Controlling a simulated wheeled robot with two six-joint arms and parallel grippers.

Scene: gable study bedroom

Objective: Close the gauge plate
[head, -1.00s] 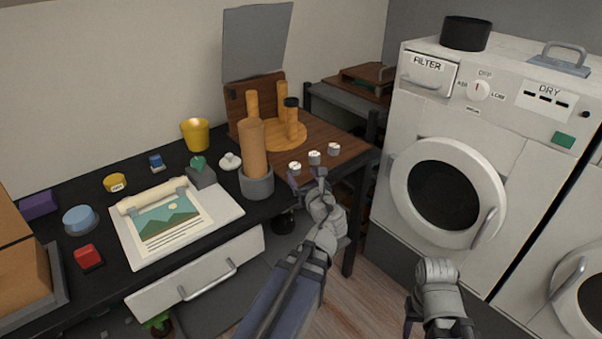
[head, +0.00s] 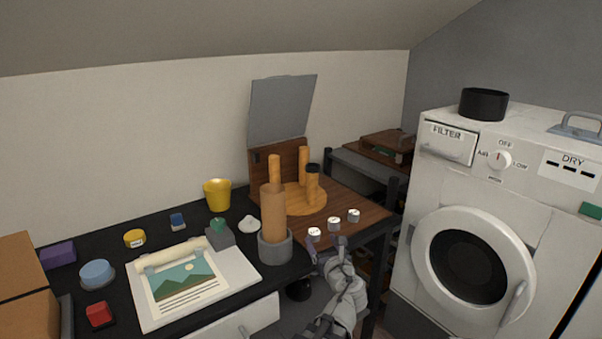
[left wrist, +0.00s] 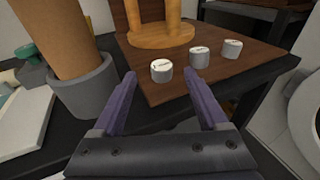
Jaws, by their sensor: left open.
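A flat grey panel (head: 281,110), which I take to be the gauge plate, stands raised at the back of the desk above an upright wooden board (head: 264,168). I cannot make out its hinge. In front lies a wooden base (head: 345,205) with several orange posts on a round disc (head: 306,207) and three white-topped knobs along its front edge. My left gripper (head: 326,243) is open and empty just in front of the knobs. In the left wrist view, the nearest knob (left wrist: 161,71) shows between its purple fingertips (left wrist: 161,76). My right gripper is out of view.
A grey cup (head: 276,246) holding an orange cylinder stands close left of my left gripper. A yellow bucket (head: 217,196), a picture board (head: 235,272) and small items cover the desk further left. A white dryer (head: 432,185) stands right.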

